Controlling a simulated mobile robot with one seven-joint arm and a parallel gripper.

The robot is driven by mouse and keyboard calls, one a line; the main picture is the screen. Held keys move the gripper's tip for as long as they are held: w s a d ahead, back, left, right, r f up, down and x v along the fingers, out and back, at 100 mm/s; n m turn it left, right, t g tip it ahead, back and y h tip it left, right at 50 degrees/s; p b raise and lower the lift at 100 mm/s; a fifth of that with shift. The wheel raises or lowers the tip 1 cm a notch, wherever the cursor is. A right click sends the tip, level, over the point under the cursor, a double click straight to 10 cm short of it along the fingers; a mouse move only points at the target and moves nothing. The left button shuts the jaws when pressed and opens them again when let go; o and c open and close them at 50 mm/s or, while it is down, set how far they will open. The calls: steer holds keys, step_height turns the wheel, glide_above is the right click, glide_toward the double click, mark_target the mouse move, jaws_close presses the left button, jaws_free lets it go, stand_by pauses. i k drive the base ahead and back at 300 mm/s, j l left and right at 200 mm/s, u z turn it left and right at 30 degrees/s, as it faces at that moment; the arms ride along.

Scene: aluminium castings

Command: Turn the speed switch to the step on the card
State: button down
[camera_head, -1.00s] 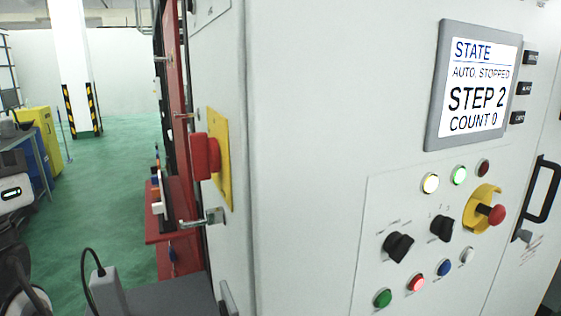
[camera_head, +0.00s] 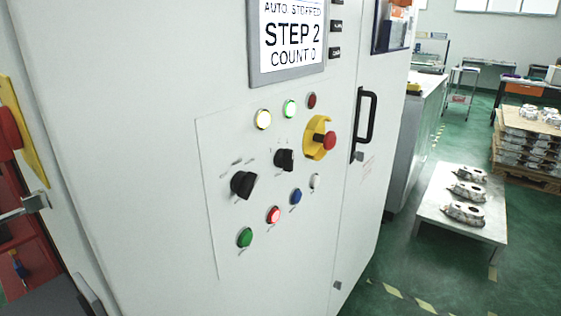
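The control panel (camera_head: 222,205) is on the front of a white cabinet. It bears two black rotary switches: a larger one (camera_head: 242,184) at lower left and a smaller one (camera_head: 285,160) to its upper right. Their labels are too small to read, so I cannot tell which is the speed switch. The display (camera_head: 292,42) above reads AUTO STOPPED, STEP 2, COUNT 0; its top is cut off. No card can be made out. My gripper is not in view.
A yellow-collared red emergency button (camera_head: 326,141), lamps and several push buttons surround the switches. A black door handle (camera_head: 364,122) sticks out to the right. A low table (camera_head: 440,207) with castings stands at right. Green floor lies open beyond the cabinet.

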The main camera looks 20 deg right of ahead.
mark_target(283, 159)
steer(key=l+z, duration=0.15)
steer(key=l, duration=1)
steer(key=i+l+z, duration=0.1)
steer(key=l, duration=1.05)
